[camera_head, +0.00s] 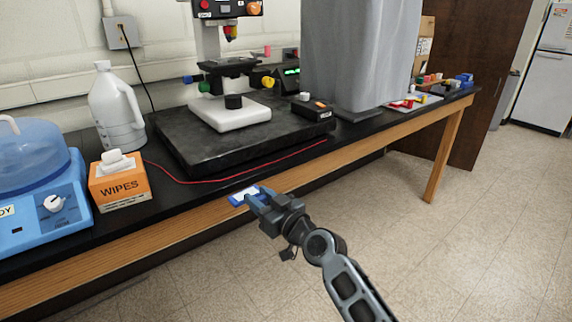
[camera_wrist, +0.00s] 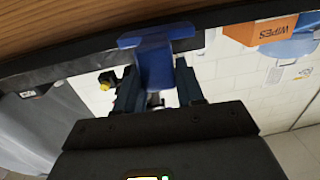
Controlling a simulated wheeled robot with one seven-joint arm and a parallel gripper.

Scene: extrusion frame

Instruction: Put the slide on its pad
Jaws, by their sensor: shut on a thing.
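My gripper (camera_head: 262,200) is shut on a blue piece with a white face, which I take to be the slide (camera_head: 241,196). In the wrist view the slide (camera_wrist: 154,58) is a blue T shape, its stem between the two fingers and its wide bar beyond them. The head view shows it in front of the bench's front edge, near the wooden rail; I cannot tell the exact gap. I cannot make out the pad for certain. A microscope (camera_head: 235,85) stands on a black slab (camera_head: 200,160) at the back of the bench.
The black bench (camera_head: 150,205) holds a wipes box (camera_head: 120,182), a white jug (camera_head: 117,110) and a blue machine (camera_head: 35,190) at left. A red cord (camera_head: 230,180) runs along the front. A grey-covered object (camera_head: 355,55) stands right. Floor in front is clear.

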